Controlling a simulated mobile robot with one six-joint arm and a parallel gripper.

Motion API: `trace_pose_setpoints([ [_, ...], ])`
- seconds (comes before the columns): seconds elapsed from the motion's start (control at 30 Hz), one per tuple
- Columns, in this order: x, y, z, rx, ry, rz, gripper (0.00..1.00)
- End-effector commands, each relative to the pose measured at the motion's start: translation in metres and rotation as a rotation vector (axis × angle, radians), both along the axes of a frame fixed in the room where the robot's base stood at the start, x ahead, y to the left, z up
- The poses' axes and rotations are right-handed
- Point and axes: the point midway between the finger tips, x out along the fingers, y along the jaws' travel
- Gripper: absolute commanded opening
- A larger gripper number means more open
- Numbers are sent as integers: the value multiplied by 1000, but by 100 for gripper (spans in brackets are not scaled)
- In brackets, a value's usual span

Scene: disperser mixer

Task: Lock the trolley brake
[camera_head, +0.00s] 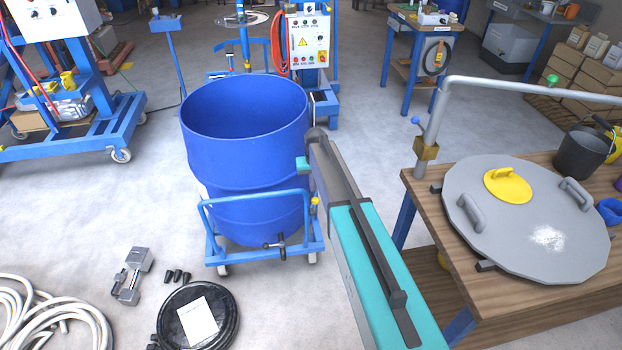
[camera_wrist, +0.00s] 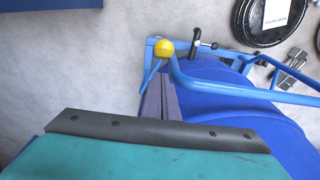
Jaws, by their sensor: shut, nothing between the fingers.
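The blue trolley (camera_head: 263,257) carries a large open blue drum (camera_head: 225,150). A lever with a yellow knob (camera_head: 315,201) stands at the trolley's right side, and the knob (camera_wrist: 163,47) also shows in the wrist view. A black and metal T-shaped handle (camera_head: 276,243) sits on the trolley's front edge, and it shows near the top of the wrist view (camera_wrist: 204,43). Neither is marked as the brake. My gripper (camera_wrist: 160,95) is shut and empty, its fingers pointing toward the yellow knob beside the drum. In the head view my arm hides the fingertips.
A wooden bench (camera_head: 425,215) with a grey round lid (camera_head: 525,225) and a pipe (camera_head: 520,87) stands right of my arm. Coiled white hose (camera_head: 55,325), a metal clamp (camera_head: 132,275) and a black disc (camera_head: 220,318) lie on the floor front left. Open floor lies left of the trolley.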

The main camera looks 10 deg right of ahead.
Motion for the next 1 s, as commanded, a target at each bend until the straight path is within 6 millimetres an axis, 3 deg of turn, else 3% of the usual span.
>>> trace_pose_setpoints([
  [0.2,-15,0,-4,0,0,0,0],
  [0.6,-17,0,-7,0,-1,0,0],
  [0.63,-17,10,-7,0,-1,4,0],
  [1.0,-21,-6,-8,0,-18,-7,0],
])
